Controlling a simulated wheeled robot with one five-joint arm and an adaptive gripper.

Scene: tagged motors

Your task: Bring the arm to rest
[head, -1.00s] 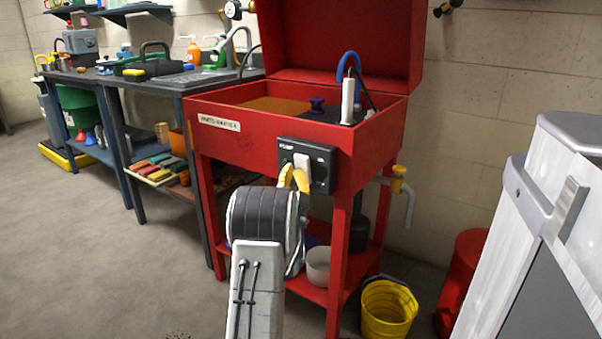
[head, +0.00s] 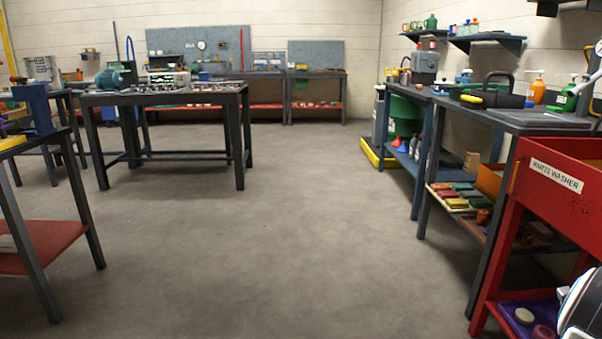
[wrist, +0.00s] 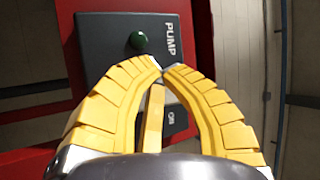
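My gripper (wrist: 162,67) shows in the wrist view, with its two yellow fingers curving inward until their tips meet. No object is seen held between the tips. Behind it is the dark pump switch box (wrist: 105,50), with a green lamp (wrist: 139,41) and the words PUMP and ON. A narrow yellow strip shows between the fingers; I cannot tell whether it is part of the gripper or the switch. The fingers look close to the box, but contact cannot be told. In the head view only a piece of my arm shows at the lower right corner; the gripper is out of frame.
The red parts washer (head: 545,177) stands at the right edge of the head view. A dark bench (head: 535,119) with bottles adjoins it. A dark table (head: 165,98) stands at the left back, and another table (head: 45,255) at the left edge. The floor (head: 280,230) between is clear.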

